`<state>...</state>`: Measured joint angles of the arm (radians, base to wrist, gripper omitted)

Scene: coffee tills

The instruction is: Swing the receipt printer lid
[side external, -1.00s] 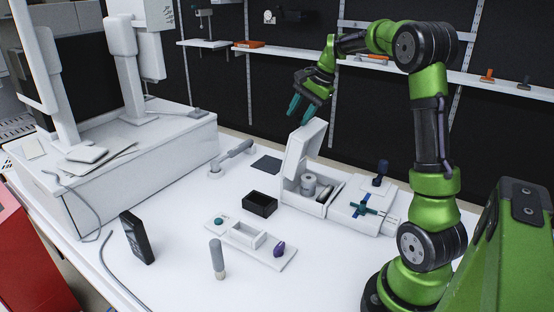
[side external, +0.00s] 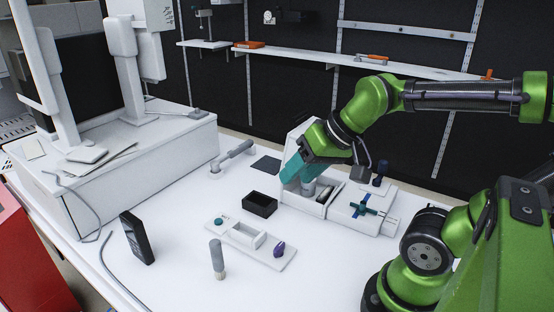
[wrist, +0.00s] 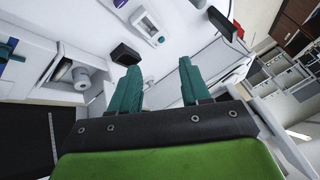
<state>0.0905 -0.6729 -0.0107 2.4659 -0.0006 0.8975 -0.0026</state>
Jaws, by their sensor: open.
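The receipt printer is a white box (side external: 300,202) on the white counter, with a grey paper roll inside (side external: 309,188). Its white lid (side external: 297,133) stands raised at the back, mostly hidden behind my gripper (side external: 289,172). The teal fingers are in front of the lid, above the open box. In the wrist view my gripper (wrist: 158,82) is open with nothing between its fingers. The printer with its round roll (wrist: 81,75) shows left of the fingers there. I cannot tell whether a finger touches the lid.
A small black tray (side external: 260,204) and a white holder with a purple knob (side external: 279,248) are on the counter. A white unit with a blue-and-teal cross (side external: 362,207) stands right of the printer.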

